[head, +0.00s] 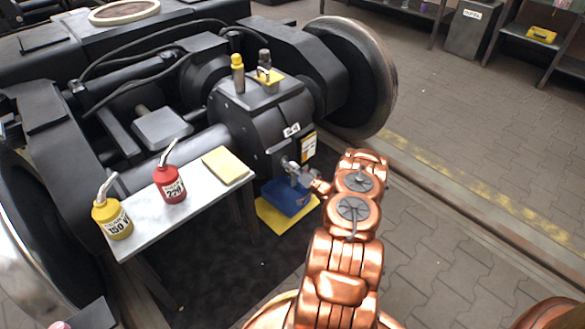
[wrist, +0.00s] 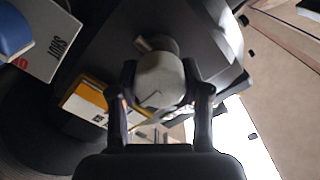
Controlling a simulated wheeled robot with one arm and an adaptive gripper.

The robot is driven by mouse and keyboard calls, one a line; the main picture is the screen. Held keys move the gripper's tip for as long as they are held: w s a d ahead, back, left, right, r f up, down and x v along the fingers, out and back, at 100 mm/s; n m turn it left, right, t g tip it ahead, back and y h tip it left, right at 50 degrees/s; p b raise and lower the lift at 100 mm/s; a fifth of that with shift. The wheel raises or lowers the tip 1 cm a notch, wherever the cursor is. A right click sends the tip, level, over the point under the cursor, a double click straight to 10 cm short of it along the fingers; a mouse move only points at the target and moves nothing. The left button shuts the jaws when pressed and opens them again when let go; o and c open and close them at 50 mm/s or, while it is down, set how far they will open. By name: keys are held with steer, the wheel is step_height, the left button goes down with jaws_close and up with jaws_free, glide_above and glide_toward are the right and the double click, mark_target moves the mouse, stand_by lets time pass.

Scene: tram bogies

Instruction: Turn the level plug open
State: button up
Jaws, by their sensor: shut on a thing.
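The level plug (wrist: 160,82) is a pale grey, rounded knob with a short dark stub behind it. In the wrist view it sits between the two dark fingers of my gripper (wrist: 160,92), which are shut on it. In the head view my gripper (head: 300,174) is at the lower front face of the black gearbox (head: 262,118). There the fingers and wrist largely hide the plug. I cannot tell how far the plug is turned.
A blue tray (head: 286,198) on a yellow mat (head: 268,217) lies below my gripper. A side table (head: 140,205) at left holds a yellow oil can (head: 112,222), a red one (head: 170,184) and a yellow cloth (head: 226,166). A large wheel (head: 368,80) stands behind right. Paved floor at right is clear.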

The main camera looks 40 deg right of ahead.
steer(key=m, duration=0.5)
steer(key=shift+f+m, duration=0.15)
steer(key=shift+m, duration=0.15)
steer(key=m+b, duration=0.1)
steer(key=m, duration=0.4)
steer(key=shift+m, duration=0.3)
steer(key=o, duration=1.2)
steer(key=shift+c, duration=0.2)
steer(key=s, duration=1.2)
steer(key=shift+a, duration=0.15)
